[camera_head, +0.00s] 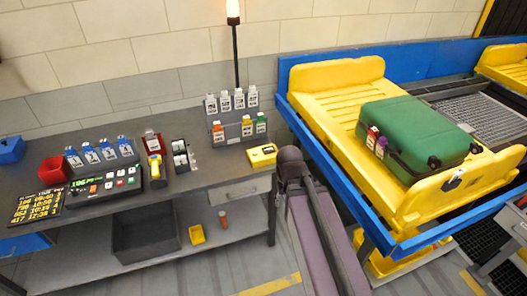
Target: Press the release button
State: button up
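A black control panel (104,187) with a lit display and several small coloured buttons lies on the grey table at left. The buttons include orange, red and green ones; their labels are too small to read, so I cannot tell which is the release button. A green suitcase (415,130) with tags lies on a yellow tray (335,75) on the blue-edged conveyor at right. Part of my arm shows at the bottom middle. My gripper does not show.
Upright tags and a lamp post (235,50) stand behind. A dark bin (146,233) is on the lower shelf.

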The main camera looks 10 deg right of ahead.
aim_at(270, 149)
jog(key=z, duration=0.1)
jog(key=i, duration=0.95)
jog(key=u, duration=0.1)
